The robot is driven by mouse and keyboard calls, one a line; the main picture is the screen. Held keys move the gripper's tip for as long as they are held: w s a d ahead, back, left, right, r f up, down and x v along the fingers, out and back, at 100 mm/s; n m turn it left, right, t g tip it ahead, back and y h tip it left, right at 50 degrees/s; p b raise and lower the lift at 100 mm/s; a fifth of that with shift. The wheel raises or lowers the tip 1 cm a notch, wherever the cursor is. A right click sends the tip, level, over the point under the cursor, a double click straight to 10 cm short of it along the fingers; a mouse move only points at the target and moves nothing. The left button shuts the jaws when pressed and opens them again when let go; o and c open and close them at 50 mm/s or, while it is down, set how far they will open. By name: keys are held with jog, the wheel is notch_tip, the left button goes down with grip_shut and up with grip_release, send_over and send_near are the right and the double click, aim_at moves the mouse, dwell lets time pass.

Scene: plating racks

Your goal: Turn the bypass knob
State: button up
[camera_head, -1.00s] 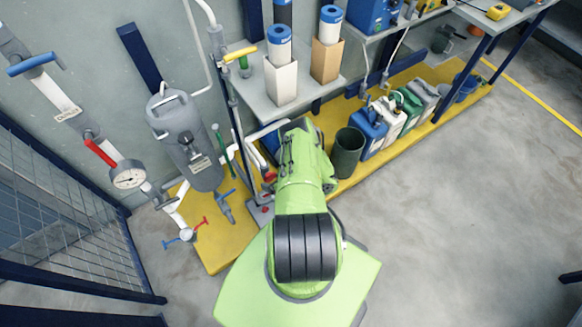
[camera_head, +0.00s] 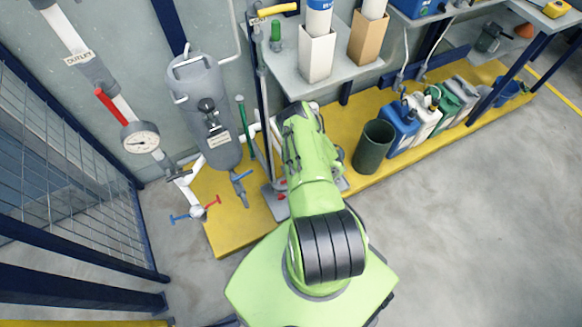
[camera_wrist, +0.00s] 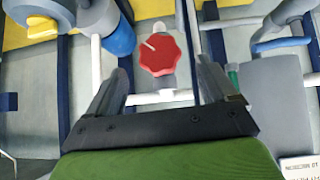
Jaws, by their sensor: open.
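A red knob (camera_wrist: 160,54) with a lobed rim and a white pointer mark shows in the wrist view, on a pale pipe fitting. I take it to be the bypass knob; no label on it is readable. My gripper (camera_wrist: 162,70) is open, with one dark finger on each side of the knob in the picture. I see no finger touching it, and the depth gap is hard to tell. In the head view my arm hides the gripper.
A grey tank (camera_head: 205,110), a pressure gauge (camera_head: 140,137) and a red lever (camera_head: 112,105) stand left of my arm. A shelf (camera_head: 345,62) and dark green bin (camera_head: 373,147) are to the right. The yellow platform (camera_head: 225,225) lies below; grey floor on the right is clear.

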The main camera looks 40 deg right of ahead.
jog(key=b+x, duration=0.3)
jog(key=x, duration=0.3)
jog(key=shift+b, duration=0.35)
jog(key=shift+c, duration=0.3)
jog(key=c, duration=0.9)
jog(key=shift+s+d+r+p, duration=0.1)
jog(key=shift+s+r+p, duration=0.1)
jog(key=shift+p, duration=0.55)
jog(key=shift+m+y+p, duration=0.35)
jog(key=shift+m+y, duration=0.05)
jog(key=shift+y, duration=0.2)
jog(key=shift+w+f+t+y, duration=0.15)
jog(key=shift+f+t+y, duration=0.1)
jog(key=shift+t+y, duration=0.25)
jog(key=shift+m, duration=0.3)
